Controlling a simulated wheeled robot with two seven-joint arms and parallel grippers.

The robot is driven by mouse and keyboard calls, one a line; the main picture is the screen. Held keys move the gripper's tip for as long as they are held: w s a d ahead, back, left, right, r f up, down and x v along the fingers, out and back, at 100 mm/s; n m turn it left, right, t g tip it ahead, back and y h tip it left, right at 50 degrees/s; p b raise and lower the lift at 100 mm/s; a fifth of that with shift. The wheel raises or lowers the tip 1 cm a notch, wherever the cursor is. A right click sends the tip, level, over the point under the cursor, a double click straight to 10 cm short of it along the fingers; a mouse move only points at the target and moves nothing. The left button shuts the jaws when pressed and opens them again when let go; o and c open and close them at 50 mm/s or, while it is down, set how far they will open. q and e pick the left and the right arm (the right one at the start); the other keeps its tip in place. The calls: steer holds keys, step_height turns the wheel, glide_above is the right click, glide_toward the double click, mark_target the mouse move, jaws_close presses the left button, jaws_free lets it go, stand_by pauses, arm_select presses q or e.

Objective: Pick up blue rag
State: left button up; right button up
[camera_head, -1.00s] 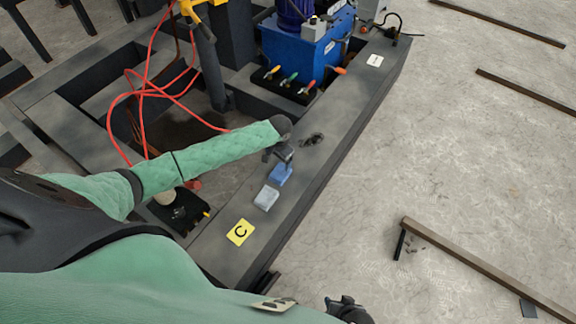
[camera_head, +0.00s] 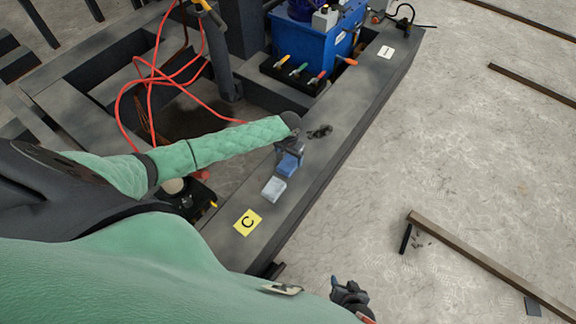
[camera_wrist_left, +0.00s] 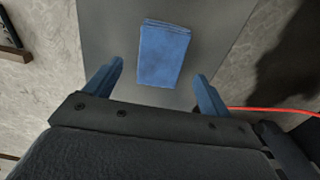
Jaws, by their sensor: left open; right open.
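The blue rag (camera_head: 289,165) is a small folded cloth lying on the dark grey beam of the frame. In the left wrist view the blue rag (camera_wrist_left: 163,54) lies just beyond and between the fingertips, with a gap on both sides. My left gripper (camera_head: 287,150) is over the beam, partly covering the rag's far end in the head view. In the left wrist view my left gripper (camera_wrist_left: 160,80) is open and empty, its two blue fingers apart. My right gripper (camera_head: 351,297) is low at the bottom edge, away from the rag, with its fingers small in view.
A dark clump (camera_head: 320,131) lies beyond the gripper. Red cables (camera_head: 150,85) and a blue machine (camera_head: 318,45) stand behind.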

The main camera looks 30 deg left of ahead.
mark_target(288, 163)
arm_select(q)
steer(key=f, duration=0.3)
steer(key=shift+s+f, duration=0.2)
steer(key=shift+f, duration=0.1)
steer(key=shift+a+f, duration=0.1)
steer(key=shift+f, duration=0.3)
arm_select(e)
steer(key=shift+s+f, duration=0.15)
steer(key=shift+f, duration=0.3)
arm_select(q)
steer(key=shift+c, duration=0.4)
steer(key=c, duration=1)
arm_select(e)
steer(key=shift+r, duration=0.15)
arm_select(q)
steer(key=shift+r, duration=0.1)
